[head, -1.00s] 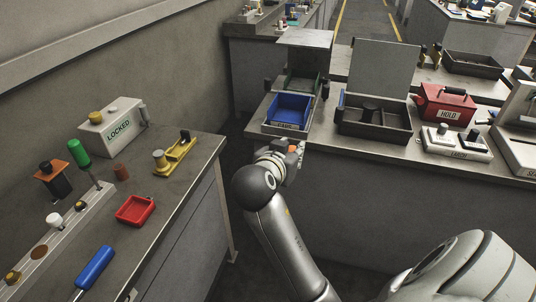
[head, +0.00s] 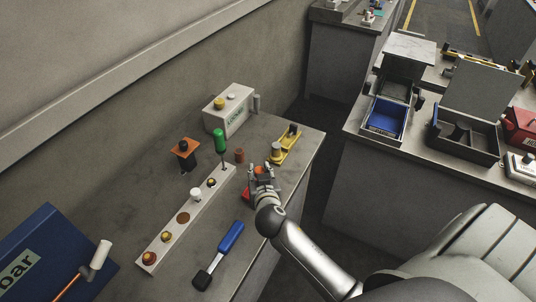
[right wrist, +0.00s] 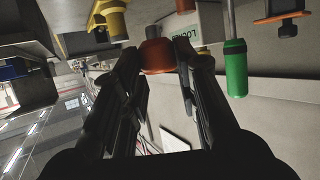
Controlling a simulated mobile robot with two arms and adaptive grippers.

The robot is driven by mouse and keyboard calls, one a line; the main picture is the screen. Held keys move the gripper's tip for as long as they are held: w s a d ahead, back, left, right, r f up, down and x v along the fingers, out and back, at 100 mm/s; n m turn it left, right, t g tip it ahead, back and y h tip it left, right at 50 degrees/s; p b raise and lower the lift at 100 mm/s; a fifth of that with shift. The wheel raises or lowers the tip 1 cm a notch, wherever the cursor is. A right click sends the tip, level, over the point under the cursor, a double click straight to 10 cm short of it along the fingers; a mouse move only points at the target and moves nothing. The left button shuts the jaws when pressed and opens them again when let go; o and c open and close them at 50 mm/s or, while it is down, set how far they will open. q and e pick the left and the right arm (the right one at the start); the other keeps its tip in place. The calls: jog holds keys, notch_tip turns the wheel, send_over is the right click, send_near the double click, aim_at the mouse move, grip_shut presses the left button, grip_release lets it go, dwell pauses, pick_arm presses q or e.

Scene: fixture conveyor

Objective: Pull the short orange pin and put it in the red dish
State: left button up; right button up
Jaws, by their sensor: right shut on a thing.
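My right gripper (head: 263,170) is over the left bench, shut on the short orange pin (head: 264,169). The red dish (head: 246,193) lies on the bench just below and left of the gripper in the head view. The gripper and wrist cover most of it, so the height above it is hard to tell. My left gripper is not in view.
Around the dish stand a brown cylinder (head: 239,156), a green-handled tool (head: 220,141), a yellow fixture (head: 288,146) and a white strip with knobs (head: 168,242). A blue-handled tool (head: 231,236) lies nearer. A locked box (head: 229,112) stands at the back.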

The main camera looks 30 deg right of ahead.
jog(key=shift+y, duration=0.3)
jog(key=f+b, duration=0.4)
jog(key=f, duration=0.1)
jog(key=a+f+b, duration=0.1)
jog(key=f+b, duration=0.1)
jog(key=shift+f, duration=0.15)
dwell(0.4)
jog(key=shift+s+f+b, duration=0.1)
jog(key=shift+f+b, duration=0.65)
jog(key=shift+b, duration=0.15)
dwell(0.3)
